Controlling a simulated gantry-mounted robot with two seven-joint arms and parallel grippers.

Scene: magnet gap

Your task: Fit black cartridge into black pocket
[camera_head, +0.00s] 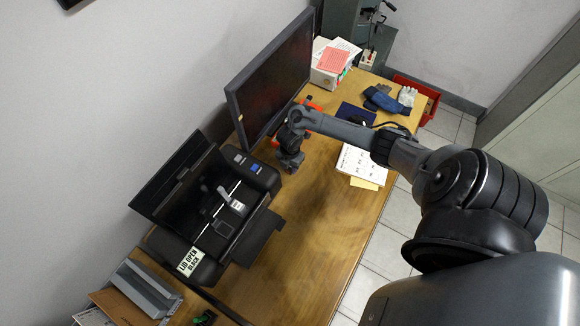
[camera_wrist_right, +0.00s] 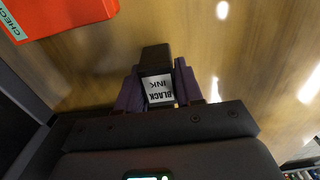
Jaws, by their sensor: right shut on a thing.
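My right gripper (camera_head: 291,164) hangs over the wooden table, right of the printer. In the right wrist view its purple fingers (camera_wrist_right: 158,92) are shut on a black cartridge (camera_wrist_right: 155,58) with a white label reading "BLACK INK". In the head view the cartridge is too small to make out at the gripper. The black printer (camera_head: 262,178) stands with its lid open, at left of centre. Inside are a light grey piece (camera_head: 232,201) and a dark square frame (camera_head: 223,228); I cannot tell which spot is the black pocket. The gripper is apart from the printer. My left gripper is not in view.
A monitor (camera_head: 270,78) stands behind the gripper. An orange-red box (camera_wrist_right: 58,12) lies near it. Papers (camera_head: 358,165) and blue gloves (camera_head: 382,99) lie on the right side of the table (camera_head: 310,235). The table's front middle is clear. A "LID OPEN BLACK" sign (camera_head: 190,261) is on the printer.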

